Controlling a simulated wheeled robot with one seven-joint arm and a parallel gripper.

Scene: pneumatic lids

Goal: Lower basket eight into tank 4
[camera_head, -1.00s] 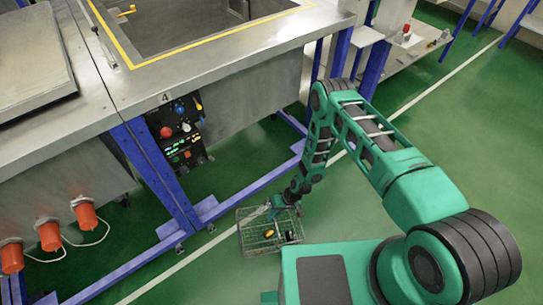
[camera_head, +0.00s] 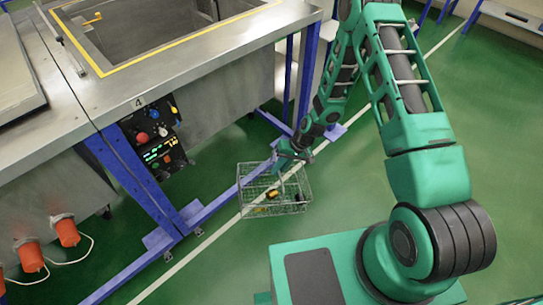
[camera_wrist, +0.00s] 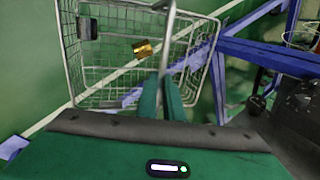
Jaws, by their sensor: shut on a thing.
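The wire basket (camera_head: 262,205) hangs from my gripper (camera_head: 297,154) in front of the tank frame. No number can be read on it. In the wrist view the basket (camera_wrist: 85,72) fills the upper part, with a brass-coloured part (camera_wrist: 143,48) and a dark part (camera_wrist: 88,28) in it. My gripper (camera_wrist: 168,82) is shut on the basket's handle. Tank 4 (camera_head: 165,40) stands at upper left in the head view, with its number on the front edge. Its opening has a yellow border and is uncovered. The basket is lower than the tank's rim and outside it.
A control panel (camera_head: 154,136) with knobs and lit displays sits on the tank's front. Blue frame legs and a low blue rail (camera_head: 215,203) run close to the basket. Orange connectors (camera_head: 66,232) with cables stick out at lower left. Green floor is open at right.

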